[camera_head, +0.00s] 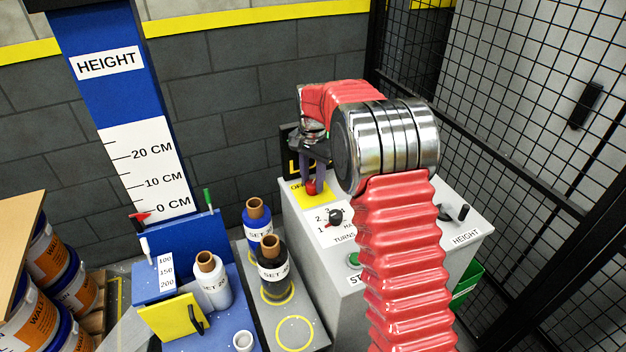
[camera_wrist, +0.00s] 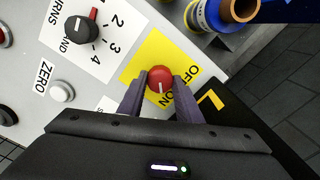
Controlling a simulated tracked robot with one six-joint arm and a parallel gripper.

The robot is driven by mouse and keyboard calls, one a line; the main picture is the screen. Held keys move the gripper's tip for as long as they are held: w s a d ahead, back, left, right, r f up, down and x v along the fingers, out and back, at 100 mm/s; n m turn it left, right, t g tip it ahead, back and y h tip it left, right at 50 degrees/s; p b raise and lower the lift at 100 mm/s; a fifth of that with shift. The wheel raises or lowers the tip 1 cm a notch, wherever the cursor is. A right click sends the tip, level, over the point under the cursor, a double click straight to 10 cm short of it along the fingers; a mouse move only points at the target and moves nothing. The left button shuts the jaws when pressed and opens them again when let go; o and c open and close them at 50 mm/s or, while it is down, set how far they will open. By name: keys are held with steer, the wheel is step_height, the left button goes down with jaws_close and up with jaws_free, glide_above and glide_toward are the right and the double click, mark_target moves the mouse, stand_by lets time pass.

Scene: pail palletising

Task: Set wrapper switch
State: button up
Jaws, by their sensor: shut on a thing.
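The wrapper switch is a red knob (camera_wrist: 160,80) on a yellow plate (camera_wrist: 135,68) marked OFF and ON, on the grey control cabinet. In the wrist view its white mark points down toward the ON lettering. My gripper (camera_wrist: 160,86) has its two purple fingers shut on the knob, one on each side. In the head view my gripper (camera_head: 314,184) reaches down to the red knob at the cabinet's back left corner. My arm hides part of the cabinet top in that view.
A black turns dial (camera_wrist: 82,29) and a white ZERO button (camera_wrist: 62,91) sit beside the plate. Film rolls (camera_head: 272,265) stand left of the cabinet (camera_head: 330,270). A mesh fence (camera_head: 530,110) is on the right. Pails (camera_head: 45,255) stand at far left.

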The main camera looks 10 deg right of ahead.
mark_target(312, 183)
steer(key=shift+n, duration=0.5)
steer(key=n, duration=0.3)
steer(key=shift+n, duration=0.3)
steer(key=n, duration=0.4)
steer(key=shift+n, duration=0.3)
steer(key=n, duration=0.4)
steer(key=shift+r+n, duration=0.1)
steer(key=shift+n, duration=0.2)
steer(key=n, duration=0.4)
steer(key=o, duration=1)
steer(key=shift+o, duration=0.2)
step_height(312, 183, up, 14)
steer(key=shift+f, duration=0.2)
